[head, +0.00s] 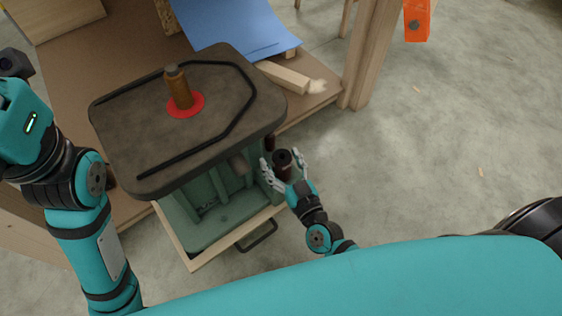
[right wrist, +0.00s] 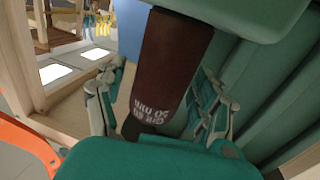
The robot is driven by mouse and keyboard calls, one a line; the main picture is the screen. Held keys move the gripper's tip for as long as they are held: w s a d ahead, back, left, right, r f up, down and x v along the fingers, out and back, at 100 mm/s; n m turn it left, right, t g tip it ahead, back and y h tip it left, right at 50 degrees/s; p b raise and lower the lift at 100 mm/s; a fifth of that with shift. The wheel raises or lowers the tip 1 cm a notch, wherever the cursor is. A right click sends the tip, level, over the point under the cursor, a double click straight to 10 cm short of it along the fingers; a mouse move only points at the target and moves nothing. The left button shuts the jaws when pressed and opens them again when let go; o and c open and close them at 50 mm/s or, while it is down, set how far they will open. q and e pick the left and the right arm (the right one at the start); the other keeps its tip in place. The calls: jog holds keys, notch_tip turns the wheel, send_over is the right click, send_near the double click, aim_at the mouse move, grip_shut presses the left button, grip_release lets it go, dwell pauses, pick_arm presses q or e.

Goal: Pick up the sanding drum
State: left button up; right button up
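The sanding drum (head: 283,158) is a dark brown cylinder at the right side of a green spindle sander, under its table edge. My right gripper (head: 283,165) is open, with its fingers on either side of this drum. In the right wrist view the drum (right wrist: 172,70) has white lettering near its lower end, and its top runs up under a green overhang. A gap shows between the left finger and the drum; contact on the right side is unclear. My left arm is at the left edge; its gripper is not in view.
The sander's dark table (head: 215,120) carries an orange-brown spindle (head: 178,88) in a red ring. Another small dark cylinder (head: 269,142) sits close to the drum. A wooden bench (head: 130,60) with a blue sheet (head: 225,25) stands behind. The floor at right is mostly free.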

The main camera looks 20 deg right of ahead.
jog(key=c, duration=1.3)
jog(key=shift+o, duration=0.2)
jog(key=shift+r, duration=0.15)
